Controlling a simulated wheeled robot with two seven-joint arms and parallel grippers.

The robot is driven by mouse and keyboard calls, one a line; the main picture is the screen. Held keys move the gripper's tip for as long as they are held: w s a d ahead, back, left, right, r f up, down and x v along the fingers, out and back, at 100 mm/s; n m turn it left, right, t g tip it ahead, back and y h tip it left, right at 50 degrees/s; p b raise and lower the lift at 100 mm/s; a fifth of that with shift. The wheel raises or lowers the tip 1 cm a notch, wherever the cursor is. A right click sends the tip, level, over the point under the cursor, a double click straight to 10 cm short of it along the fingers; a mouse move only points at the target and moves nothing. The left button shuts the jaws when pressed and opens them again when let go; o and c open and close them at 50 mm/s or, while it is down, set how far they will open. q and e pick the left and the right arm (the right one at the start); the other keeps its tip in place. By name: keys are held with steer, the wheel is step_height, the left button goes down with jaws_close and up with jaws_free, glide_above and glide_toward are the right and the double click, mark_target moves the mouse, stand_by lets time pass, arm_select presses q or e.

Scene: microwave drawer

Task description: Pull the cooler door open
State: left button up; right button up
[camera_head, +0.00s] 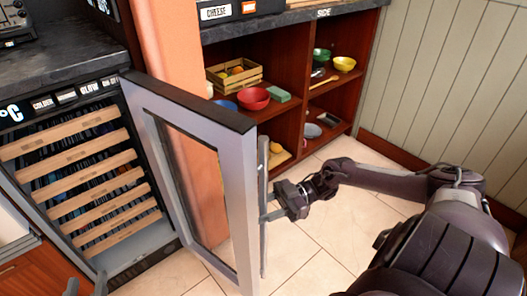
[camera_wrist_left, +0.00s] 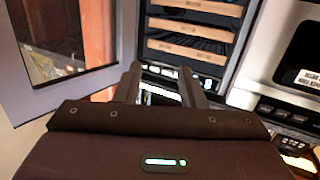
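The cooler door (camera_head: 238,190), a grey frame around glass, stands swung wide open from the cooler (camera_head: 75,180); it also shows at left in the left wrist view (camera_wrist_left: 60,98). Its long vertical handle (camera_head: 263,165) is on the outer face. My right gripper (camera_head: 271,207) is at the handle's middle, its fingers partly hidden, so its grip is unclear. My left gripper (camera_head: 86,286) is at the bottom left, below the cooler's front. In the left wrist view its two fingers (camera_wrist_left: 160,85) are apart with nothing between them.
Wooden-fronted racks (camera_head: 85,160) fill the cooler. An orange pillar (camera_head: 170,45) stands beside it. A shelf unit (camera_head: 290,80) with bowls and a wooden crate (camera_head: 234,76) is behind the door. Tiled floor (camera_head: 315,255) is clear between the door and my right arm.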

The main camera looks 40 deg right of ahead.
steer(key=shift+s+d, duration=0.1)
